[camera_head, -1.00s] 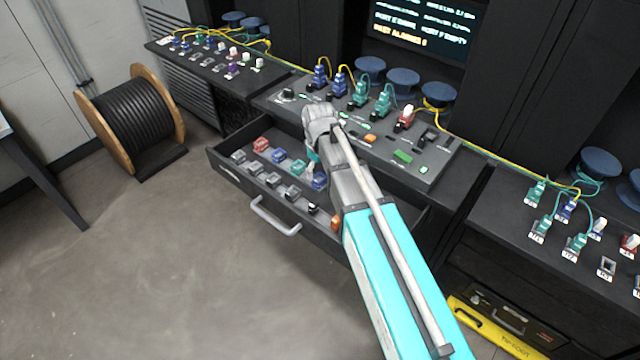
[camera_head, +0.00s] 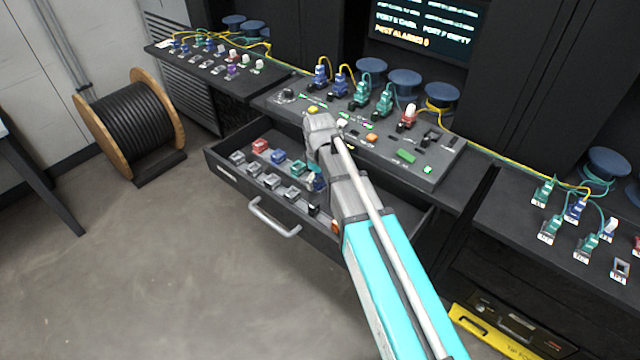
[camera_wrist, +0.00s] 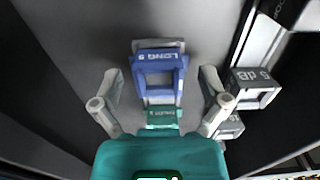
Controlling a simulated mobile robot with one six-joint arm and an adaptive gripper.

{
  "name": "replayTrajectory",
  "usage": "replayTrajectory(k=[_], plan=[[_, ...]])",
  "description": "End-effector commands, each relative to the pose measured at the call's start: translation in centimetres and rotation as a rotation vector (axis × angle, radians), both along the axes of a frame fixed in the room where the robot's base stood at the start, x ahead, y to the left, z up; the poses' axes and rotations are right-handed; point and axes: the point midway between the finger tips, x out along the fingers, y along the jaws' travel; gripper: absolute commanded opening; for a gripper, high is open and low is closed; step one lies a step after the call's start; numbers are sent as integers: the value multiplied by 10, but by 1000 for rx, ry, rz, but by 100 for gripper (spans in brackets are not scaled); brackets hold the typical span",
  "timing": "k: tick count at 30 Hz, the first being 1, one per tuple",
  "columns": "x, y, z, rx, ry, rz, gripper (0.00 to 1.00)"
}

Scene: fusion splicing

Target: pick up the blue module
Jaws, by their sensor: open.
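The blue module (camera_wrist: 158,77), marked LONG, lies in the open drawer and shows a square opening in the wrist view. My gripper (camera_wrist: 160,92) is open, with one finger to the left and one to the right of this module. Neither finger visibly touches it. A teal module (camera_wrist: 162,117) shows just below the blue one. In the head view, my gripper (camera_head: 316,172) is low over the right part of the drawer and partly hides a blue module (camera_head: 316,185). Another blue module (camera_head: 278,156) sits farther left in the drawer.
The drawer (camera_head: 222,170) also holds a red module (camera_head: 260,145) and several grey ones. A grey module (camera_wrist: 254,88) marked 5 dB stands right of my right finger. The console (camera_head: 440,165) overhangs the drawer's back. Floor in front of the drawer is clear.

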Motion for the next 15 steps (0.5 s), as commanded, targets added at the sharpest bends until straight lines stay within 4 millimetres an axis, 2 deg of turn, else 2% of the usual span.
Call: replayTrajectory(k=[6, 8, 15], plan=[[0, 0, 0, 0, 0, 0, 95], [0, 0, 0, 0, 0, 0, 86], [0, 0, 0, 0, 0, -1, 41]])
